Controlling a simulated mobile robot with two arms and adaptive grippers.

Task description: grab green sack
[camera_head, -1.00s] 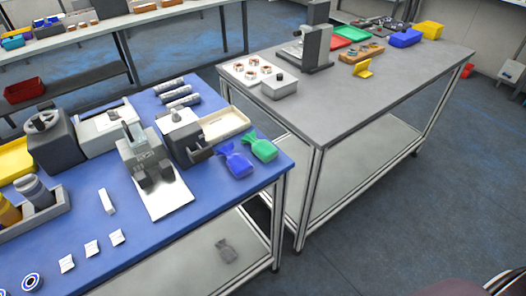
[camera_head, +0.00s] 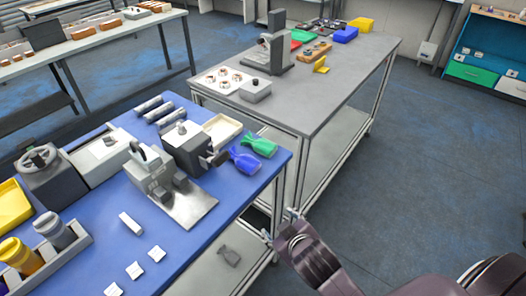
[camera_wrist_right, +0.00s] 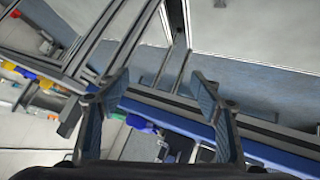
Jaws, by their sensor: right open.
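The green sack (camera_head: 259,146) lies on the blue tabletop (camera_head: 92,230) near its far right corner. A blue sack (camera_head: 244,160) lies right beside it, on the near side. My right gripper (camera_head: 281,226) is in the head view, off the table's right edge and nearer to me than the sacks. It is open and apart from both sacks. In the right wrist view the two fingers (camera_wrist_right: 160,92) are spread with nothing held between them. My left gripper does not show in either view.
A grey-topped table (camera_head: 330,80) stands just beyond the blue one. A grey machine (camera_head: 158,175) and a cream tray (camera_head: 222,130) stand close to the sacks. A grey sack (camera_head: 229,256) lies on the lower shelf. The floor (camera_head: 400,170) at right is clear.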

